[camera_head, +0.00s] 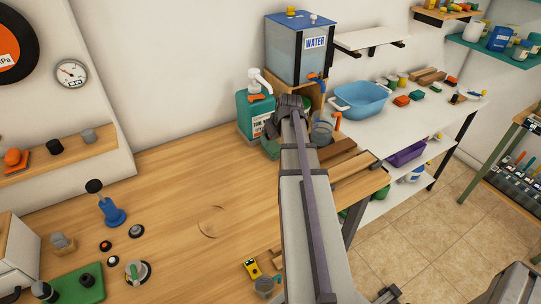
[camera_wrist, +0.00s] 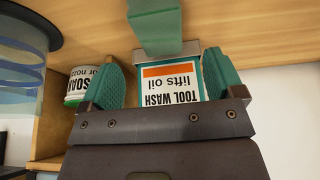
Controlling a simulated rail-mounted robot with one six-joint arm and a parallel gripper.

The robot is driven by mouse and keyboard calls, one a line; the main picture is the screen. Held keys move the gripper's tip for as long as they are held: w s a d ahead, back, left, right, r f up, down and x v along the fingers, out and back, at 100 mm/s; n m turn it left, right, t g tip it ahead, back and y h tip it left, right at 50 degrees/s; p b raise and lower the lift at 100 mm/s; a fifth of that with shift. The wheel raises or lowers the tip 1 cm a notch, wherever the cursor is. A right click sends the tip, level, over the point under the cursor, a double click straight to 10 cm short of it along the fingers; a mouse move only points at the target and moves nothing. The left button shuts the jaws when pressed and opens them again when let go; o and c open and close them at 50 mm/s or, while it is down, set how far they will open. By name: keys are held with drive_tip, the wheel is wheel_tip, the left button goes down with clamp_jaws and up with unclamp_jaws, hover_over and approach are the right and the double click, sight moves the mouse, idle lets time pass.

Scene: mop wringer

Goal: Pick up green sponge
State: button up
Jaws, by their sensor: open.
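My gripper (camera_head: 287,106) is at the back of the wooden bench, in front of the tool wash bottle (camera_head: 256,108). In the wrist view the gripper (camera_wrist: 165,75) is open, its two green-padded fingers wide apart. A green waisted block (camera_wrist: 155,25) shows at the top middle, beyond the fingertips and in front of the bottle; it may be the sponge, but I cannot tell. The wrist picture is upside down, and the bottle's label (camera_wrist: 172,92) shows between the fingers. Another small green block (camera_head: 416,95) lies on the white table beside a red one.
A clear cup (camera_head: 321,132) is just right of my arm. A blue basin (camera_head: 361,99) sits on the white table. The bench's middle is mostly clear.

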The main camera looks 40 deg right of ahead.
sight(273, 146)
drive_tip(key=shift+b+x, duration=0.35)
drive_tip(key=shift+x, duration=0.85)
drive_tip(key=shift+a, duration=0.1)
drive_tip(key=b+x, duration=0.4)
drive_tip(key=x, duration=0.1)
drive_tip(key=shift+f+b, duration=0.15)
drive_tip(key=shift+b, duration=0.2)
drive_tip(key=shift+s+r, duration=0.1)
drive_tip(key=shift+r, duration=0.15)
drive_tip(key=c, duration=1)
drive_tip(key=shift+r+p, duration=0.1)
drive_tip(key=shift+p, duration=0.2)
